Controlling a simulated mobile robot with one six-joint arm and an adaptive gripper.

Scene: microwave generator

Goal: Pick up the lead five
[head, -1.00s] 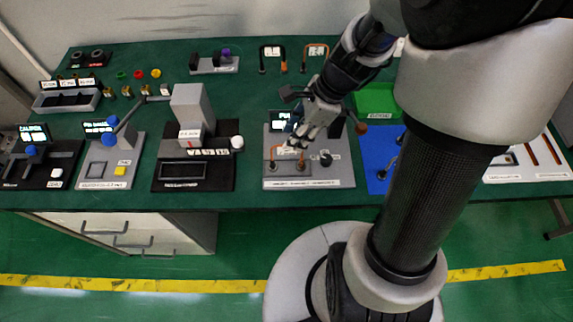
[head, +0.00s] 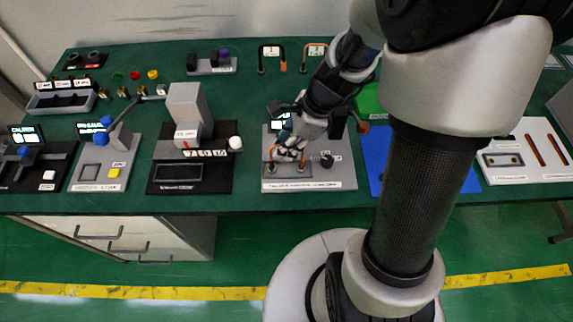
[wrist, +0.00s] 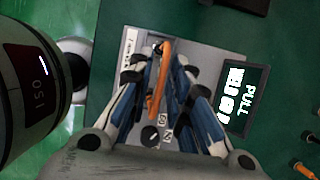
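A U-shaped orange lead (head: 271,154) stands in a grey pull tester (head: 330,184) in the middle of the bench. Its number cannot be read, so I cannot confirm that it is lead five. My gripper (head: 288,151) is low over this lead and hides much of it. In the wrist view, the orange lead (wrist: 163,62) runs between the fingers of my gripper (wrist: 164,72). The fingers look partly spread, with a gap on the right of the lead. Contact is unclear. The tester screen (wrist: 241,98) shows "PULL".
Two other leads (head: 283,58) (head: 316,56) stand at the back. A device with a grey column (head: 185,105) is left of the tester. A blue mat (head: 377,150) and green tray (head: 368,98) lie right, partly behind my arm.

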